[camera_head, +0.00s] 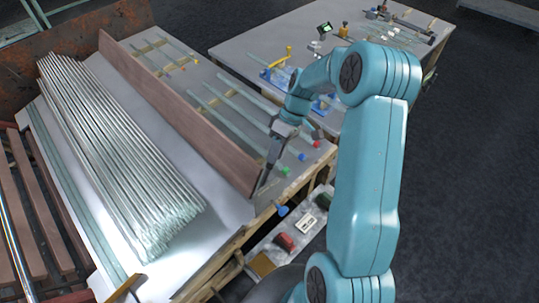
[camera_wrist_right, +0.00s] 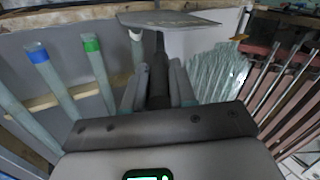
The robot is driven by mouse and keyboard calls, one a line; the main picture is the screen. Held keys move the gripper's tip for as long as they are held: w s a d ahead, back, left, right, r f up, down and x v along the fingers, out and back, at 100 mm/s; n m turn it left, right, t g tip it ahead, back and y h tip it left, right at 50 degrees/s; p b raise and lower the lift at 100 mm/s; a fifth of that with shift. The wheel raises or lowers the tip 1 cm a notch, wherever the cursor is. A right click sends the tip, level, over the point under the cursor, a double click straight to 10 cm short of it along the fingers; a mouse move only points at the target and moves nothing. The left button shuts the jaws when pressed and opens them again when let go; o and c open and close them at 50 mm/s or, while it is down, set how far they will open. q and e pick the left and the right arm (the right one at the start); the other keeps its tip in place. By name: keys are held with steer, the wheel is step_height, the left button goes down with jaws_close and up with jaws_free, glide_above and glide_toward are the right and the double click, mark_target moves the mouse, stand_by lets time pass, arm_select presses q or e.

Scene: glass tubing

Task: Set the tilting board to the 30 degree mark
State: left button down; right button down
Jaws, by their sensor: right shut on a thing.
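A long red-brown board (camera_head: 185,115) stands on edge, running diagonally along the table; I cannot tell for sure whether it is the tilting board. No degree mark can be read in either view. My right gripper (camera_head: 268,172) is near the board's near end, by the table's front edge. In the right wrist view, the right gripper (camera_wrist_right: 158,88) is shut on a dark upright handle (camera_wrist_right: 159,62), with a flat grey plate (camera_wrist_right: 165,19) at its far end. My left gripper is not in view.
A bundle of glass tubes (camera_head: 115,145) lies on a pale surface left of the board. Several tubes with coloured ends, one green (camera_head: 285,171), lie right of it. Another table (camera_head: 260,45) stands behind.

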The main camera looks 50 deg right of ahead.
steer(key=shift+d+f, duration=0.2)
steer(key=shift+d, duration=0.25)
steer(key=c, duration=0.9)
jaws_free()
steer(key=b+v, duration=0.1)
steer(key=v, duration=1.5)
steer(key=shift+s+d, duration=0.1)
steer(key=shift+d, duration=0.15)
